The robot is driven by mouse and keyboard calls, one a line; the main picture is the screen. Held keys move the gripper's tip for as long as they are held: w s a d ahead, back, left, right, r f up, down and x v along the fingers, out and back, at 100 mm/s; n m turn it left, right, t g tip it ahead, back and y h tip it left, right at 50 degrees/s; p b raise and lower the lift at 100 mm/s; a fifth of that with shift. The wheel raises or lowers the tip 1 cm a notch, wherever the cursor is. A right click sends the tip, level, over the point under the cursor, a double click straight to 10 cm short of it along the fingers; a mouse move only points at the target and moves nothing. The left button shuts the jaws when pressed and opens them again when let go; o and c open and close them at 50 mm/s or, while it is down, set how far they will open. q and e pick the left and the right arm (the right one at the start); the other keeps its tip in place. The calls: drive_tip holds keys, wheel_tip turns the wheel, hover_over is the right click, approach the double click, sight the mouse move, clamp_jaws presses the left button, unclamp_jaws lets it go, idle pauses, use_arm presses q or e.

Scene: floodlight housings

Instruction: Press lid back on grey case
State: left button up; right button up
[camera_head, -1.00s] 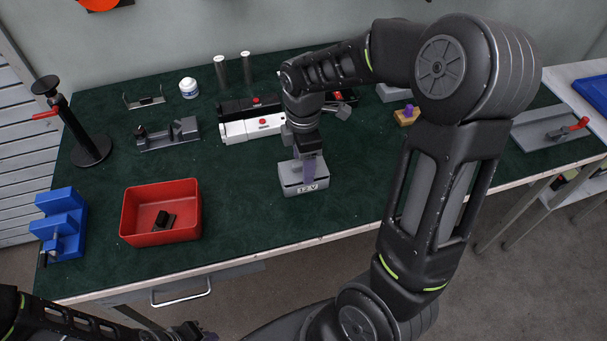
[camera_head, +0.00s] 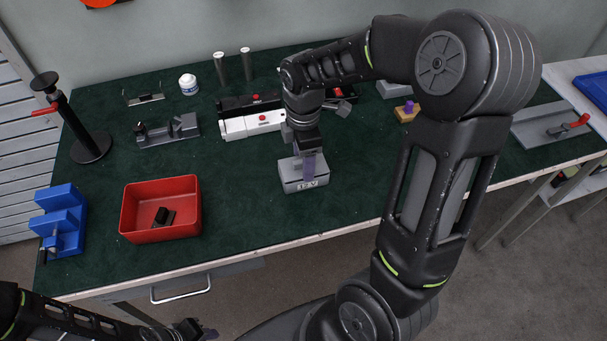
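The grey case (camera_head: 304,185) stands on the green table top near the front middle, with a "12 V" label on its front side. Its grey top (camera_head: 288,165) shows partly beside my gripper; I cannot tell whether the lid is fully seated. The wrist hides the gap between the fingers.
A red bin (camera_head: 131,212) with a dark part inside and a blue stepped block (camera_head: 62,205) are at the left. White and black housings (camera_head: 252,124) stand behind the case. A yellow block with a purple top (camera_head: 407,112) is to the right. Bare green surface (camera_head: 240,185) lies left of the case.

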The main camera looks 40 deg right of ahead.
drive_tip(key=shift+f, duration=0.35)
drive_tip(key=o, duration=1.8)
wheel_tip(320, 180, up, 8)
drive_tip(key=shift+f+b, duration=0.1)
drive_tip(key=shift+b, duration=0.5)
drive_tip(key=shift+s, duration=0.1)
